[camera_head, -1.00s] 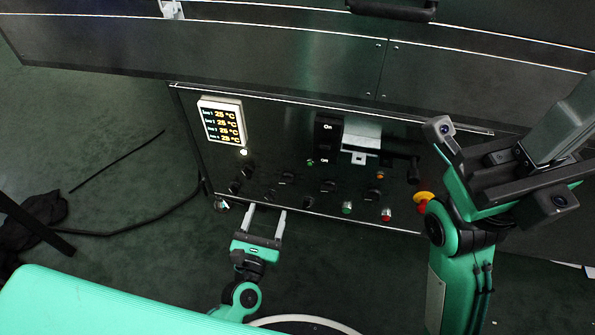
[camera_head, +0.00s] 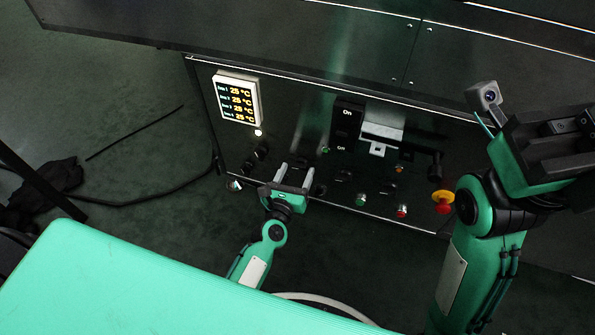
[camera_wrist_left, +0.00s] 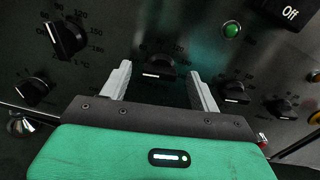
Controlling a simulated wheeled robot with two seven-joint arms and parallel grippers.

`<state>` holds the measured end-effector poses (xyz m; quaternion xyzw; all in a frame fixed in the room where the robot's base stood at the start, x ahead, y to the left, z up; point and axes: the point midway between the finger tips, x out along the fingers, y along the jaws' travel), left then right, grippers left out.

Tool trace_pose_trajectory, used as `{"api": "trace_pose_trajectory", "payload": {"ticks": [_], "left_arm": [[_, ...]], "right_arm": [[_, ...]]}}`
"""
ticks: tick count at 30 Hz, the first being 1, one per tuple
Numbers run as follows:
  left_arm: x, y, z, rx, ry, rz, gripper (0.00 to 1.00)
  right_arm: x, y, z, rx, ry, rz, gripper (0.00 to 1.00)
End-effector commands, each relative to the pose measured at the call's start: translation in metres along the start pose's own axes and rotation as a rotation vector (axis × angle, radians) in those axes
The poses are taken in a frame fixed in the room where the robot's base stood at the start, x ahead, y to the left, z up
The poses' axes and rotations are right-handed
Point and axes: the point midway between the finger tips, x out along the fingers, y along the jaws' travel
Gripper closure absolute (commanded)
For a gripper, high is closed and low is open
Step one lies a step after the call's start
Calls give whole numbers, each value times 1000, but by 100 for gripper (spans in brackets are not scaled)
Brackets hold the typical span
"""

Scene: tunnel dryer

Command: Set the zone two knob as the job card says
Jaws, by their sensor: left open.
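My left gripper (camera_head: 296,173) is open in front of the dryer's control panel, its fingers pointing at the lower row of knobs. In the left wrist view, a black dial knob (camera_wrist_left: 157,70) with a white pointer line lies between the two open fingers (camera_wrist_left: 160,78). Whether they touch it, I cannot tell. Another dial knob (camera_wrist_left: 66,38) with a temperature scale is up left. The job card is not recognisable.
The lit zone display (camera_head: 237,101) reads 25 °C on its lines. A green lamp (camera_wrist_left: 231,30) and an On/Off switch (camera_head: 346,124) sit above the knobs. A red emergency button (camera_head: 443,202) is at the panel's right. Cables lie on the floor left.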

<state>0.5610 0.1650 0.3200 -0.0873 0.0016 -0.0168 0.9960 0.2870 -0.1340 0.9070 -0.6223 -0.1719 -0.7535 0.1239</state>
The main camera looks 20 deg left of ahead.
Motion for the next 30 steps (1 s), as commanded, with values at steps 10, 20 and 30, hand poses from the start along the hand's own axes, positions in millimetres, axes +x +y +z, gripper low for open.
{"api": "trace_pose_trajectory", "payload": {"ticks": [10, 20, 30], "left_arm": [[16, 0, 0, 0, 0, -1, 37], [15, 0, 0, 0, 0, 0, 73], [15, 0, 1, 28, 0, -1, 82]], "right_arm": [[2, 1, -1, 1, 8, 5, 100], [3, 2, -1, 1, 13, 12, 100], [4, 1, -1, -1, 12, 2, 100]]}}
